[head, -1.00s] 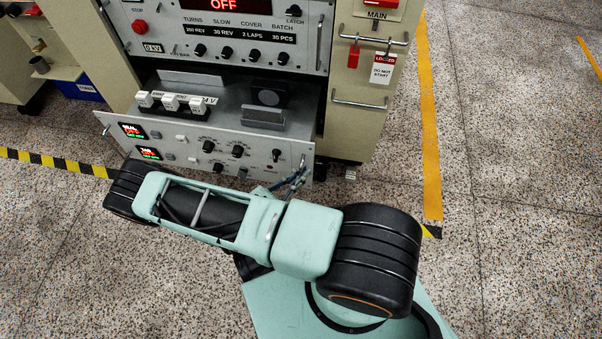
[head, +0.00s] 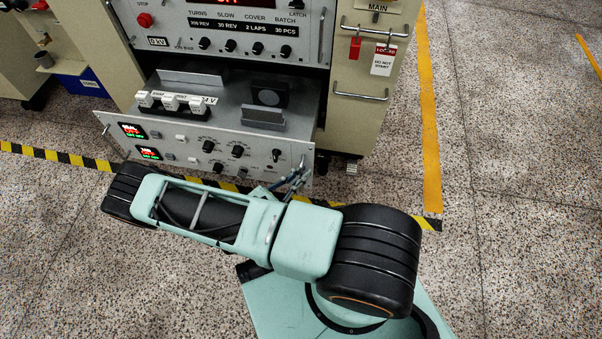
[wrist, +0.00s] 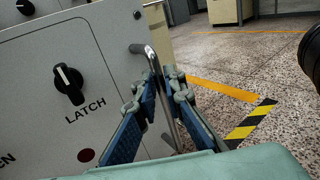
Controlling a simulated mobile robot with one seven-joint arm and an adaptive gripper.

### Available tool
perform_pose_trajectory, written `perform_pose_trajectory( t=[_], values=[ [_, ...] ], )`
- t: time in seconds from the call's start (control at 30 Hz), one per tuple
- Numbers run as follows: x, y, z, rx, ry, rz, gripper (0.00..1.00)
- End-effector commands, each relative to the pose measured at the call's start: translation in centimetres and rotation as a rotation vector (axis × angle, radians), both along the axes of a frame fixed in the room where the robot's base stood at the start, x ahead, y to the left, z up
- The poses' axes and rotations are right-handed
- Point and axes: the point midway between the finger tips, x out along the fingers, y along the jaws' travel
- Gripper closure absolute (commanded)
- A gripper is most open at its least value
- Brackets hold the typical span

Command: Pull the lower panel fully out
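The lower panel (head: 185,150) is a grey drawer front with lit displays, knobs and two handles. It stands out from the cabinet, baring the chassis top behind it. In the wrist view the panel (wrist: 60,110) shows its LATCH knob (wrist: 68,85) left of the right-hand handle (wrist: 154,58). My gripper (wrist: 163,82) has its blue-padded fingers on either side of this handle bar and looks closed on it. In the head view my gripper (head: 297,176) is small at the panel's right end. My arm hides part of the panel's lower edge.
The upper panel (head: 240,35) sits in the cabinet above. A red padlock and a tag (head: 384,60) hang on the cabinet's right side (head: 350,115). Yellow tape (head: 432,130) and striped tape (head: 60,157) mark the floor. Speckled floor (head: 530,180) is open on the right.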

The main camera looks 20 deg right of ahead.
Motion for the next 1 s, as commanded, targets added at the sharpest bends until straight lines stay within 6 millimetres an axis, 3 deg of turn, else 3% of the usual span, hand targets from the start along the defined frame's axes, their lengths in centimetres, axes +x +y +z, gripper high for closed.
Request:
perform_pose_trajectory(
  t=[0.27, 0.43, 0.8, 1.0],
  values=[
    [0.0, 0.0, 0.0, -0.001, 0.000, -0.001, 0.86],
    [-0.4, 1.1, 0.0, 0.000, -0.001, 0.000, 0.86],
    [-3.2, 8.1, 0.0, 0.002, -0.001, 0.002, 0.86],
    [-4.3, 10.5, 0.0, 0.002, -0.001, 0.000, 0.86]
  ],
)
